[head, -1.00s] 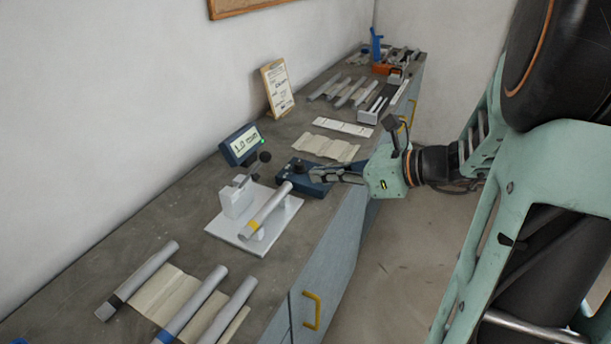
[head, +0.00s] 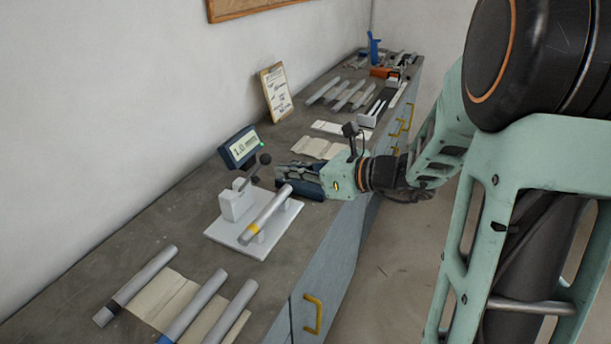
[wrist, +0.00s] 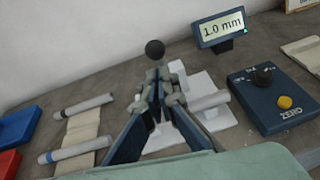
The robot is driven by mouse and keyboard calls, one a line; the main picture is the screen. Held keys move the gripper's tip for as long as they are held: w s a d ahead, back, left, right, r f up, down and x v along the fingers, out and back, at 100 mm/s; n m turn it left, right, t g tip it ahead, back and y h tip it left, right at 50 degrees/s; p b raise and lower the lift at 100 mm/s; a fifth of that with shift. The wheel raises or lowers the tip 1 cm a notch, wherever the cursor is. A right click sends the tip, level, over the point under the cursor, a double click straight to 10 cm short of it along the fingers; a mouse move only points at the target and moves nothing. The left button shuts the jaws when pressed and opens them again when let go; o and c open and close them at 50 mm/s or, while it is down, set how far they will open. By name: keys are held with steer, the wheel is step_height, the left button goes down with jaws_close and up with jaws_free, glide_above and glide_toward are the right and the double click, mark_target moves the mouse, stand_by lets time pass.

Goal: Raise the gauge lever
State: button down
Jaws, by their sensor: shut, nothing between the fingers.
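The gauge is a white block (head: 237,203) on a white base plate (head: 223,238). Its lever ends in a black ball knob (head: 265,159), which also shows in the wrist view (wrist: 155,49). A grey tube with a yellow band (head: 266,213) lies on the fixture's supports. My gripper (head: 279,170) is shut and empty, just right of the knob in the head view. In the wrist view my fingertips (wrist: 165,76) appear just below the knob. They hide the lever rod and part of the block. I cannot tell whether they touch the lever.
The display (wrist: 222,28) reads 1.0 mm. A blue box (wrist: 273,99) with a black knob and yellow ZERO button stands right of the fixture in the wrist view. Tubes on cloth (wrist: 81,132) lie to the left. A clipboard (head: 276,91) leans on the wall.

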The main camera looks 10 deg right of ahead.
mark_target(268, 158)
steer(key=shift+w+a+r, duration=0.3)
steer(key=shift+w+a, duration=0.1)
steer(key=shift+a, duration=0.05)
steer(key=r+p, duration=0.1)
steer(key=p, duration=0.1)
steer(key=a+r+h+p, duration=0.1)
steer(key=p, duration=0.1)
steer(key=shift+w+a+r+g, duration=0.1)
steer(key=shift+w+a+g, duration=0.1)
steer(key=shift+w+g, duration=0.15)
steer(key=w+a+r, duration=0.1)
steer(key=w+a+r+p, duration=0.1)
steer(key=a, duration=0.1)
steer(key=shift+w+a+r, duration=0.15)
steer(key=shift+w+a, duration=0.15)
steer(key=shift+d, duration=0.1)
